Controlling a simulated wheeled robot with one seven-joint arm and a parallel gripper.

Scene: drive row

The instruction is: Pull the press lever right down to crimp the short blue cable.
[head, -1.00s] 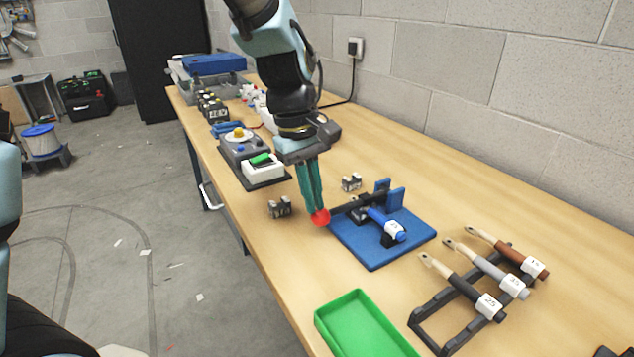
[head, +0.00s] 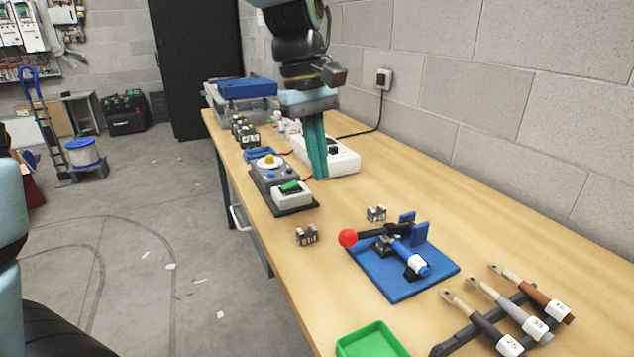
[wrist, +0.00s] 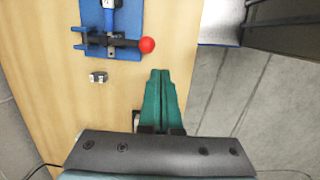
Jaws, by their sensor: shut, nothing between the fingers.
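The press is a blue base (head: 397,289) on the bench with a dark lever (head: 372,233) ending in a red ball (head: 348,238). The lever lies low, close to level, above the base. The short blue cable (head: 405,251) sits in the press with a white label toward the front. My gripper (head: 320,176) is shut and empty, raised over the bench behind the press and apart from the lever. In the wrist view my gripper (wrist: 160,74) points toward the red ball (wrist: 147,45) with a gap between them.
Small metal blocks (head: 307,235) lie left of and behind the press. A grey tester box (head: 270,172) and a white power strip (head: 345,158) stand near my gripper.

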